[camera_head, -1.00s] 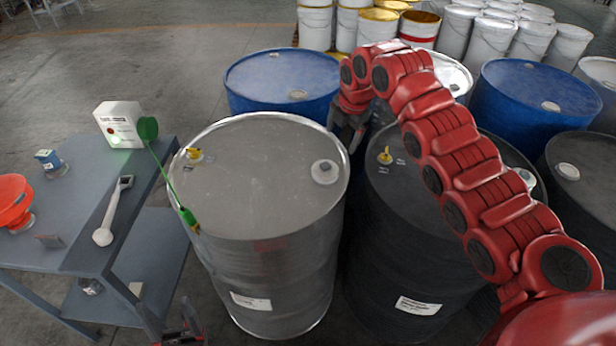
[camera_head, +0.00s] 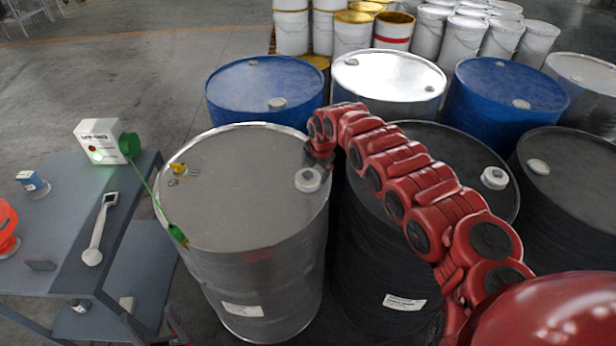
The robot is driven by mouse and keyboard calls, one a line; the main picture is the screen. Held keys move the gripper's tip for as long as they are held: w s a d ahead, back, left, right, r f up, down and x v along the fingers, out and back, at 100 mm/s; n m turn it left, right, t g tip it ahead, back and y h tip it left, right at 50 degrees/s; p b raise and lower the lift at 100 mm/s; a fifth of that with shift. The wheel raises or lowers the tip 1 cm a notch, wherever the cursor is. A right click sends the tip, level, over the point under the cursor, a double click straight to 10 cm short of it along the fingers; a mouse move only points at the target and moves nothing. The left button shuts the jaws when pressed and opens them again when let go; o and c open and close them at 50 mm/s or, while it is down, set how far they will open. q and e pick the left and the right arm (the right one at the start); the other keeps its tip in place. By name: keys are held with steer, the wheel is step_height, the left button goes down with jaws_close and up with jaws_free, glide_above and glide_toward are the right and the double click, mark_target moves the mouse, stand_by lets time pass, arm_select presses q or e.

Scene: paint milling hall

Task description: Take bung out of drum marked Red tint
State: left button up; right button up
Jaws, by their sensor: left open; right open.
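A bare-metal grey drum (camera_head: 240,225) stands in front, with a pale round bung (camera_head: 308,180) at its lid's right side and a small yellow fitting (camera_head: 179,169) at its left. A black drum (camera_head: 440,150) stands to its right with a pale bung (camera_head: 494,178) of its own. Their labels are too small to read, so I cannot tell which says Red tint. My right gripper (camera_head: 316,166) is open above the grey drum's right rim, right by its bung; its fingers are partly hidden and contact is unclear. My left gripper (camera_head: 180,338) barely shows at the bottom edge, open.
A green cable runs from a white box (camera_head: 101,140) to a clip (camera_head: 177,234) on the grey drum's rim. The box stands on a blue-grey table (camera_head: 60,235) with a long-handled tool (camera_head: 99,230). Blue drums (camera_head: 262,85) and white pails stand behind.

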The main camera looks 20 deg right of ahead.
mark_target(311, 177)
steer(key=x, duration=0.3)
steer(key=shift+w+a+f, duration=0.1)
steer(key=shift+a, duration=0.15)
steer(key=shift+w+d+f, duration=0.1)
steer(key=shift+d+f, duration=0.1)
steer(key=shift+f, duration=0.15)
steer(key=c, duration=1.1)
steer(key=shift+r+p, duration=0.15)
steer(key=shift+p, duration=0.2)
